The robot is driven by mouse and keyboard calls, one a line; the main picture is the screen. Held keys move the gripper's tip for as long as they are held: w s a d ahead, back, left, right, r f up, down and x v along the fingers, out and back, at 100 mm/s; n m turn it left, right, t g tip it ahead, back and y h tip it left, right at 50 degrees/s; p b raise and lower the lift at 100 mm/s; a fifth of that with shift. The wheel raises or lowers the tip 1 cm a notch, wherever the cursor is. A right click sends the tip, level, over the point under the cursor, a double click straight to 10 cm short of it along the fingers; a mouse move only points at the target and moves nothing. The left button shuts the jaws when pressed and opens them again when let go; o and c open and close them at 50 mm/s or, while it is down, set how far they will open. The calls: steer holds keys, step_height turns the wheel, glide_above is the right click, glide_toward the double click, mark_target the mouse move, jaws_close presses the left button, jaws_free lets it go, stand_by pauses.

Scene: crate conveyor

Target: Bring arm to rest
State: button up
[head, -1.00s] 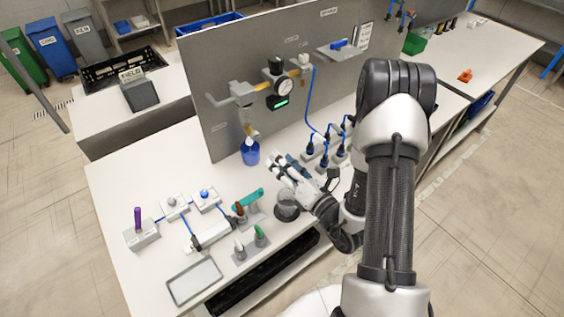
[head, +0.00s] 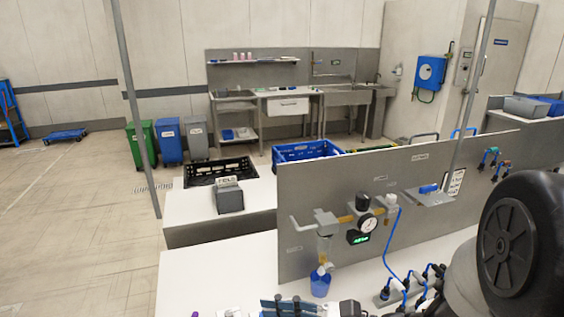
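My arm shows as a large dark round joint (head: 515,238) with a grey link at the lower right of the head view. My gripper (head: 290,306) is only partly in view at the bottom edge, above the white workbench (head: 215,275). Its lower part is cut off, so I cannot tell whether it is open or shut or holds anything. It is in front of the grey panel (head: 310,215), left of the arm joint.
The panel carries a gauge (head: 367,224) and a filter unit with a blue cup (head: 320,283) below. Blue-hosed fittings (head: 415,285) stand near my arm. A black crate (head: 205,168) and a blue crate (head: 305,152) are behind. Floor at the left is open.

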steer(key=s+d+f+n+g+h, duration=0.2)
steer(key=s+n+g+h, duration=0.45)
steer(key=s+n, duration=0.65)
steer(key=d+r+n+t+h, duration=0.2)
steer(key=d+n+t+h, duration=0.1)
steer(key=d+n+h, duration=0.1)
steer(key=w+d+r+n+t+h, duration=0.1)
steer(key=d+r+n+t+h, duration=0.2)
steer(key=d, duration=0.6)
steer(key=n+t+h, duration=0.1)
steer(key=h, duration=0.1)
steer(key=shift+w+d+h, duration=0.15)
steer(key=shift+d+h, duration=0.15)
steer(key=shift+h, duration=0.05)
steer(key=shift+f, duration=0.1)
